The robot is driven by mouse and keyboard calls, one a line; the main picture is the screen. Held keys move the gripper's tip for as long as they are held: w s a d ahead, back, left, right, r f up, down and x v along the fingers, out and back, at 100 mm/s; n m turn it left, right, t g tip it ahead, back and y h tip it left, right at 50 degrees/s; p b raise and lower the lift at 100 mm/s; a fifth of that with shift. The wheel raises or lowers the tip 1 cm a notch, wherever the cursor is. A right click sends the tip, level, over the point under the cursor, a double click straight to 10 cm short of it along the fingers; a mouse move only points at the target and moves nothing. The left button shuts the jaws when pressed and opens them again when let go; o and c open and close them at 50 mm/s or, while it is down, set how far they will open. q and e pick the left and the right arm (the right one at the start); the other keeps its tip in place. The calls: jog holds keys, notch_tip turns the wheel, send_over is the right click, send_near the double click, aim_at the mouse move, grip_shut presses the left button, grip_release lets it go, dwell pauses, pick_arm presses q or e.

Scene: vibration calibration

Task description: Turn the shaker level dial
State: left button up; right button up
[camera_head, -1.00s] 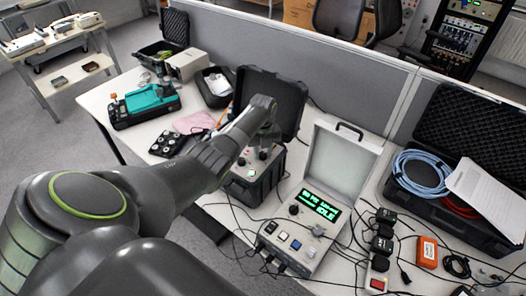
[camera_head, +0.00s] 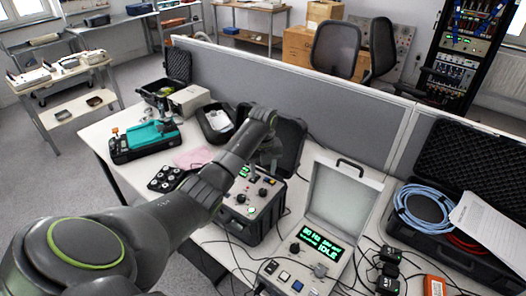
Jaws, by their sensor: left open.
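A black case with a light control panel (camera_head: 254,203) stands mid-table, its dark lid (camera_head: 290,143) open. The panel carries a small green display, black knobs (camera_head: 262,192) and a pale round button. Which knob is the shaker level dial cannot be read. My left arm comes in from the lower left, and my left gripper (camera_head: 268,154) is in front of the lid, above the panel's far edge. It is open, with nothing seen in it; its dark fingers blend into the lid. It appears apart from the knobs. My right gripper is not in view.
An open case (camera_head: 460,262) with blue hose is at far right. A teal device (camera_head: 147,139) is at left. A grey partition (camera_head: 300,90) runs behind.

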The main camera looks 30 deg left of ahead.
pick_arm(q)
notch_tip(320, 180, up, 9)
jog(key=shift+f, duration=0.2)
dwell(0.6)
